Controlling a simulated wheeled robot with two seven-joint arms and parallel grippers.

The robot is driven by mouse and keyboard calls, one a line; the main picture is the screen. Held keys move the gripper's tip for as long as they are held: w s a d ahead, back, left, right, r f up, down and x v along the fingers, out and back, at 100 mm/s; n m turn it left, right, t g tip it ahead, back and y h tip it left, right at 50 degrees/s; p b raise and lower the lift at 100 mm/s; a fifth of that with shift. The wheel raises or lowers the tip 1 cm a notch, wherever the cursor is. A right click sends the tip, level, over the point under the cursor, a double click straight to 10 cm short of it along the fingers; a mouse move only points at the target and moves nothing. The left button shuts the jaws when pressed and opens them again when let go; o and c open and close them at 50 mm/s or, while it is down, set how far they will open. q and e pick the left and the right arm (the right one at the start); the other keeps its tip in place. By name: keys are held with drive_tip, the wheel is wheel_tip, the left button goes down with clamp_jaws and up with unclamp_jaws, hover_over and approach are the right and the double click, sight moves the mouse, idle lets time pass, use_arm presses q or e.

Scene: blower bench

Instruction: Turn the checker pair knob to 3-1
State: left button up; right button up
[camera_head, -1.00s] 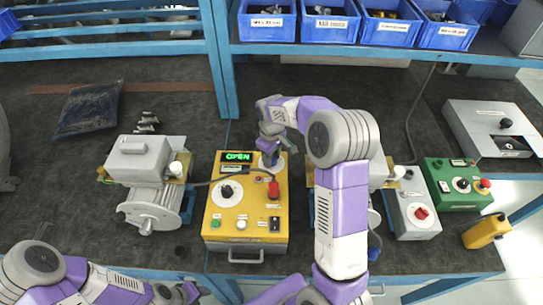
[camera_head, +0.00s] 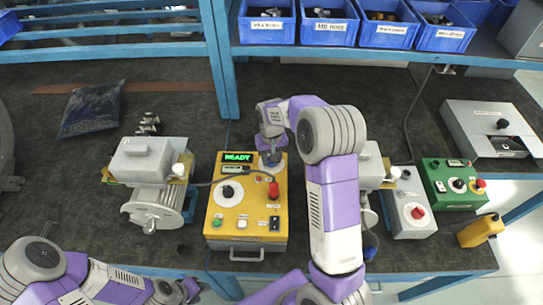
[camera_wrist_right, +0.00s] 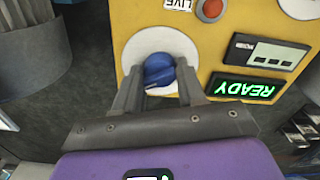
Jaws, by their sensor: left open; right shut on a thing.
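The yellow checker box (camera_head: 240,225) sits on the bench in the middle of the head view, its display (camera_head: 237,157) reading READY. A blue knob (camera_wrist_right: 160,72) on a white dial (camera_wrist_right: 150,45) shows in the right wrist view. My right gripper (camera_wrist_right: 158,85) is shut on this knob, one finger on each side. In the head view the right gripper (camera_head: 271,158) covers the knob at the box's upper right. A black knob (camera_head: 228,191) on another white dial is at the box's left. My left gripper (camera_head: 180,293) is open and empty at the bottom edge. Dial markings cannot be read.
A grey motor unit (camera_head: 153,185) stands left of the box, with another partly behind my right arm. A grey box with a red knob (camera_head: 413,215), a green box (camera_head: 455,185) and a yellow block (camera_head: 480,232) are at right. Blue bins (camera_head: 330,22) line the shelf.

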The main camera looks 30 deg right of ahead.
drive_tip(key=shift+m, duration=0.3)
drive_tip(key=o, duration=1.1)
drive_tip(key=shift+c, duration=0.2)
drive_tip(key=shift+r, duration=0.15)
wheel_tip(320, 180, up, 7)
drive_tip(key=shift+r+p, duration=0.2)
drive_tip(key=shift+p, duration=0.45)
